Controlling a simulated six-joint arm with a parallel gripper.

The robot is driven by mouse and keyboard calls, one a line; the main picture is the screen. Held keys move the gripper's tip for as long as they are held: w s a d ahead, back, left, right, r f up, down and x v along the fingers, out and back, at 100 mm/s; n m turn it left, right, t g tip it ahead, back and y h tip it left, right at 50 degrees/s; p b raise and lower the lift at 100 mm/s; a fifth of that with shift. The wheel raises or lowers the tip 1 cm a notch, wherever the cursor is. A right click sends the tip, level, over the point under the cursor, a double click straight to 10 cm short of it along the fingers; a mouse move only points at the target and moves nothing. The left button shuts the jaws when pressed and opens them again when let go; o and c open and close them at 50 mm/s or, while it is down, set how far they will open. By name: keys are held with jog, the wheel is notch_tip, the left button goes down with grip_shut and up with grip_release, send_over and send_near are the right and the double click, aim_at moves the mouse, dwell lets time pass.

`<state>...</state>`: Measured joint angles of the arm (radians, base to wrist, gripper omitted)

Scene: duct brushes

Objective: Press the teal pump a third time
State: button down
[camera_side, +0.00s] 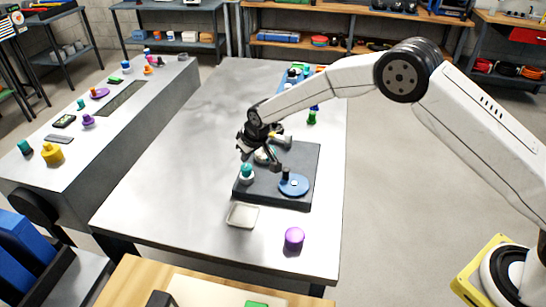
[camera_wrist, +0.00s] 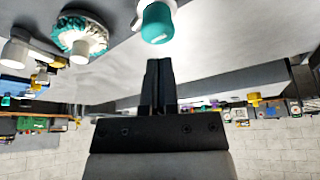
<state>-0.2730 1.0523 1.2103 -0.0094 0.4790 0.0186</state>
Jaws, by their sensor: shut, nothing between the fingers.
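The teal pump (camera_side: 246,172) has a teal cap on a pale base and stands upright at the left edge of a dark board (camera_side: 307,160) on the grey table. In the wrist view its teal cap (camera_wrist: 156,22) shows at the top, just beyond my fingertips, with a visible gap between. My gripper (camera_side: 272,157) is above the board, close to the pump. In the wrist view my gripper (camera_wrist: 158,65) has its dark fingers together, with nothing between them. I cannot tell the exact height of the fingertips over the cap.
A pale tray (camera_side: 242,216) and a purple cylinder (camera_side: 294,239) stand in front. The table's left side is clear.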

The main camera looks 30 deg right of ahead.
aim_at(246, 166)
jog(key=shift+f, duration=0.15)
jog(key=shift+f, duration=0.35)
jog(key=shift+f, duration=0.35)
jog(key=shift+f, duration=0.8)
jog(key=shift+r, duration=1.05)
jog(key=shift+r, duration=0.15)
